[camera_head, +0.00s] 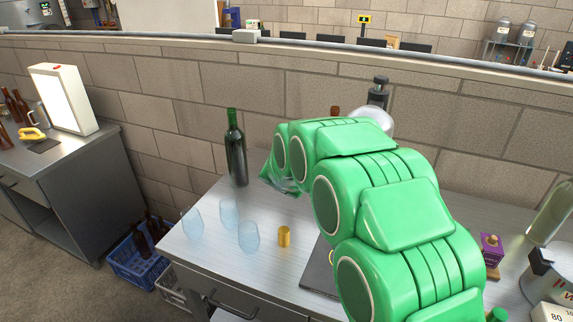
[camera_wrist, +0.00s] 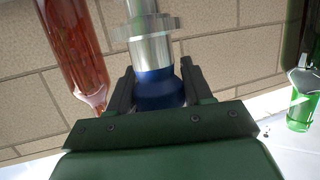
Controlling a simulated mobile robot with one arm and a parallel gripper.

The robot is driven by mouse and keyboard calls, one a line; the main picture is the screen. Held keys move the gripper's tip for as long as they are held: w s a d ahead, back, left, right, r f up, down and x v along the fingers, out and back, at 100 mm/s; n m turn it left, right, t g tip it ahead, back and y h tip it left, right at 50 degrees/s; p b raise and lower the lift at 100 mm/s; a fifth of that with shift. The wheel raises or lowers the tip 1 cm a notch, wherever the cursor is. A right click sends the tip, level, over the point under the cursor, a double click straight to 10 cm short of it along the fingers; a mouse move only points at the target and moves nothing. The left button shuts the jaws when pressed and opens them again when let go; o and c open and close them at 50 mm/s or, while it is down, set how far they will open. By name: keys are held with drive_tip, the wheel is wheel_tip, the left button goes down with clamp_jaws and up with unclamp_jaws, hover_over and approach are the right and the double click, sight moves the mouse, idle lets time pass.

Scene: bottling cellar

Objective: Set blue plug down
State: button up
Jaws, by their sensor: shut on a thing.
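In the wrist view the blue plug (camera_wrist: 158,92) sits between the two dark fingers of my gripper (camera_wrist: 157,74), which is shut on it. A shiny metal stem with a flange (camera_wrist: 150,28) stands in line with the plug, against its far side in the picture. I cannot tell whether the two are joined or only overlap in view. In the head view my green arm reaches over the table (camera_head: 205,258), and the plug and fingers cannot be made out there.
A dark green bottle (camera_head: 236,155), several pale blue glasses (camera_head: 249,237) and a gold cup (camera_head: 284,237) stand left of my arm. A purple box (camera_head: 491,248) stands on the right. A reddish bottle (camera_wrist: 75,45) is close to my gripper's left in the wrist view.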

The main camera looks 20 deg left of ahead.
drive_tip(key=shift+w+a+f, duration=0.65)
drive_tip(key=shift+w+f, duration=0.35)
drive_tip(key=shift+f, duration=0.65)
drive_tip(key=shift+w+a+f, duration=0.6)
drive_tip(key=shift+w+f, duration=0.45)
drive_tip(key=shift+f, duration=0.6)
drive_tip(key=shift+w+a+f, duration=0.65)
drive_tip(key=shift+w+f, duration=0.35)
drive_tip(key=shift+f, duration=0.65)
drive_tip(key=shift+f, duration=0.1)
drive_tip(key=o, duration=1.1)
drive_tip(key=shift+f, duration=0.1)
drive_tip(key=shift+s+r, duration=0.2)
drive_tip(key=v, duration=1.1)
drive_tip(key=shift+s, duration=0.3)
drive_tip(key=shift+d+r, duration=0.1)
